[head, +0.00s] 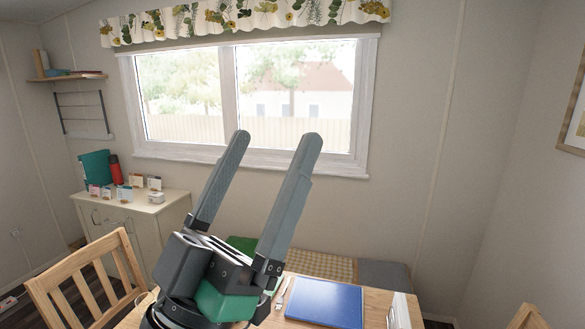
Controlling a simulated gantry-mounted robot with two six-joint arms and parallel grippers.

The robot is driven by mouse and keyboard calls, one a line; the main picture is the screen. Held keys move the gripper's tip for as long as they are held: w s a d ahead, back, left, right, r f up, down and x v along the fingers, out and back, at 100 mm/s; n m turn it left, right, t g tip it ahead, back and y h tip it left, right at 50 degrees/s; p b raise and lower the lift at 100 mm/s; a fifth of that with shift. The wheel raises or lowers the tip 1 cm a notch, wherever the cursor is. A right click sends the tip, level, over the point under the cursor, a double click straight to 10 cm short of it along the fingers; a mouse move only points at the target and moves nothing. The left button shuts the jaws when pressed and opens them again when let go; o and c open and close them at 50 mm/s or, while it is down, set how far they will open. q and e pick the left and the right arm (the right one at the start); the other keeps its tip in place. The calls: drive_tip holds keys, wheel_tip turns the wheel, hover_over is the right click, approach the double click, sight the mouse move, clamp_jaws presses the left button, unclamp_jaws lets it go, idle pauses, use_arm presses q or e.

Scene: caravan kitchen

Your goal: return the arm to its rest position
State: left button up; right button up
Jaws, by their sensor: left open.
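My left gripper (278,138) stands large in the middle of the head view, its two long grey fingers pointing up and spread apart. Nothing is between the fingers. It is raised in front of the window, and its body hides part of the table behind it. My right gripper is not in this view.
A wooden table (374,305) lies below with a blue board (325,302) and cutlery (281,293) on it. Wooden chairs stand at left (85,285) and lower right (527,317). A cabinet (150,228) with small items is at left. The air right of the gripper is clear.

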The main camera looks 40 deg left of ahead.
use_arm(q)
drive_tip(key=d+r+m+h+p, duration=0.3)
drive_tip(key=r+h+p, duration=0.2)
drive_tip(key=r+p, duration=0.4)
drive_tip(key=shift+d+r+m+g, duration=0.3)
idle(1.8)
